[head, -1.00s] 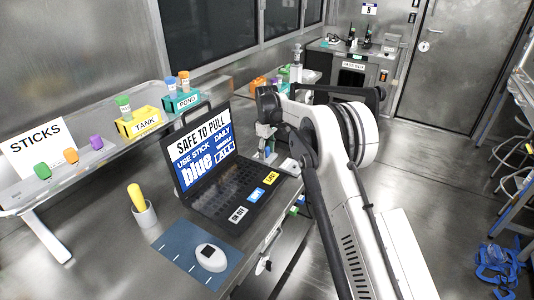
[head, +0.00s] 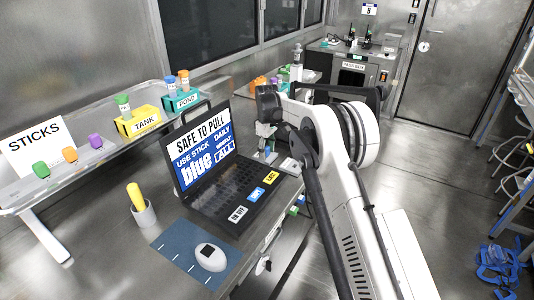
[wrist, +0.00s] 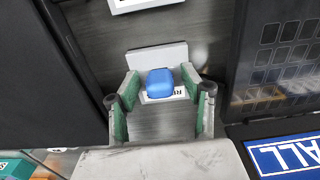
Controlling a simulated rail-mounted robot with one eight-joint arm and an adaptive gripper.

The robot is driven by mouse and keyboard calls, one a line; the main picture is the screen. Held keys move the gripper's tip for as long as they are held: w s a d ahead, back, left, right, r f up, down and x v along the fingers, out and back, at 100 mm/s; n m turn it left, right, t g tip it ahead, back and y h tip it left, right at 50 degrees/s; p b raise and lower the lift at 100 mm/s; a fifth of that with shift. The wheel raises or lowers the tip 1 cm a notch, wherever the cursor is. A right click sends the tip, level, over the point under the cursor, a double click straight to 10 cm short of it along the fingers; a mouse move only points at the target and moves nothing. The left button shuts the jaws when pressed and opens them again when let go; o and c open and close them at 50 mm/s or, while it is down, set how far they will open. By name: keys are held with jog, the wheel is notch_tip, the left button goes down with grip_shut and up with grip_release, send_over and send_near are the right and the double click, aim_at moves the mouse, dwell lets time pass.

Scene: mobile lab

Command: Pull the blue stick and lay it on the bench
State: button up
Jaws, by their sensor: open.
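The blue stick (wrist: 160,84) shows in the wrist view as a rounded blue top seen from above, at a pale labelled base (wrist: 157,56). My gripper (wrist: 160,97) is open, with one green-padded finger on each side of the blue top and gaps between. In the head view my gripper (head: 267,148) points down behind the right edge of the laptop. The stick's lower part is hidden beneath its top. The metal bench (head: 180,213) has bare surface left of the laptop.
An open laptop (head: 225,195) reads "safe to pull, use stick blue". A cup (head: 145,213) with a yellow object, a blue mat (head: 175,252) and a white mouse (head: 211,257) lie in front.

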aim_at(267, 147)
grip_shut()
jog(key=shift+r, duration=0.2)
dwell(0.3)
jog(key=shift+r+p, duration=1.1)
jog(key=shift+r, duration=1.7)
